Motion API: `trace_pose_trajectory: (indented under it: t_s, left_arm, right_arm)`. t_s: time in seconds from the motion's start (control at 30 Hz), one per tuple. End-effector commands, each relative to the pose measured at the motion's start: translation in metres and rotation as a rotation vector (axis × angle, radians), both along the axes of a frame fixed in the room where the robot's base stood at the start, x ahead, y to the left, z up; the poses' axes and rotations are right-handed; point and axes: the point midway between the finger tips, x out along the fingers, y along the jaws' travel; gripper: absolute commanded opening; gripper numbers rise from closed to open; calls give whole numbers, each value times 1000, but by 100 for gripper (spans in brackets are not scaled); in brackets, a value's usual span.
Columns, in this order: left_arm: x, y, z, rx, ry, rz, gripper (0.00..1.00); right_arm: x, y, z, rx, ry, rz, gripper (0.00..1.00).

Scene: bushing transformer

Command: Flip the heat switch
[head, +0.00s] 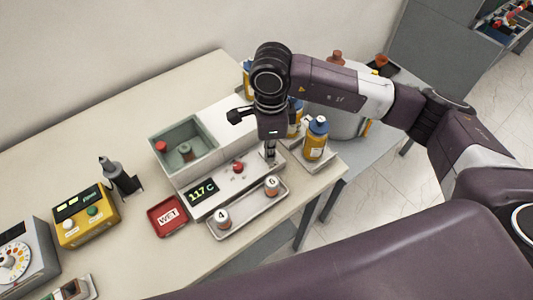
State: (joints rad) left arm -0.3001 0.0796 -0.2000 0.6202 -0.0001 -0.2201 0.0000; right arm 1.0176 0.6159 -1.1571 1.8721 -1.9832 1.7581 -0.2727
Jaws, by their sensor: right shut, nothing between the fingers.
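The heating unit (222,180) is a white and grey box on the table, with a green display reading "117 C" (202,191) and a round red button or lamp (238,167) on its front panel. My right gripper (269,157) points down over the right end of this front panel. Its fingers are shut and empty. The heat switch cannot be made out clearly; the fingers cover part of the panel there. I cannot tell if they touch it. My left gripper is not in view.
An open basin (185,145) with small capped parts is behind the panel. A tray (246,208) with cups 4 and 6 lies in front. A yellow bottle (315,141) stands close right of my gripper. A red "WET" tray (168,216) and yellow meter (86,215) are left.

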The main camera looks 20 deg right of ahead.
Motion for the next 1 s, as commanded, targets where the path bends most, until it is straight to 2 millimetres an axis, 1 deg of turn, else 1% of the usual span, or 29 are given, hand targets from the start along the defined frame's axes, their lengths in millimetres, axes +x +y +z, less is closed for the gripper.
trace_pose_trajectory:
  t_s: [0.07,0.17,0.8,1.0]
  left_arm:
    - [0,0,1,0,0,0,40]
    - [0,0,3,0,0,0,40]
    - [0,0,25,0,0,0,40]
    - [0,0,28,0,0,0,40]
  right_arm:
    - [-2,0,-1,-1,6,1,0]
    - [-2,0,5,-1,6,1,0]
    - [-1,0,57,-1,2,0,0]
    - [-1,0,69,0,3,1,0]
